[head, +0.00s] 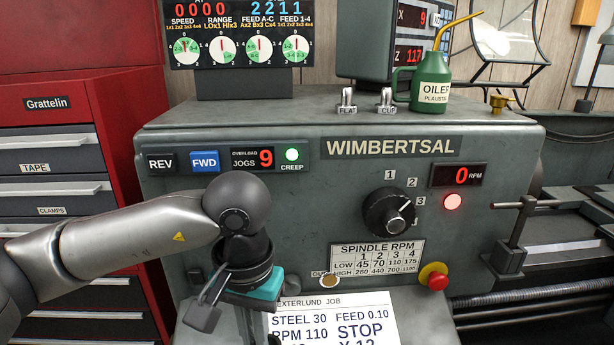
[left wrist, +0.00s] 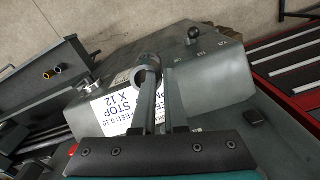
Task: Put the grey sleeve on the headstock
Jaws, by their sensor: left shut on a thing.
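The headstock (head: 300,215) is the large grey-green machine housing marked WIMBERTSAL, filling the middle of the head view. My left gripper (left wrist: 158,80) is in front of its lower left part. In the left wrist view its fingers are shut on a grey ring-shaped piece, the grey sleeve (left wrist: 147,61), held at the fingertips. My right gripper is not in view.
A red tool cabinet (head: 110,85) is at left. A job card (head: 345,318) lies below the front panel. A red stop button (head: 437,281) is at right.

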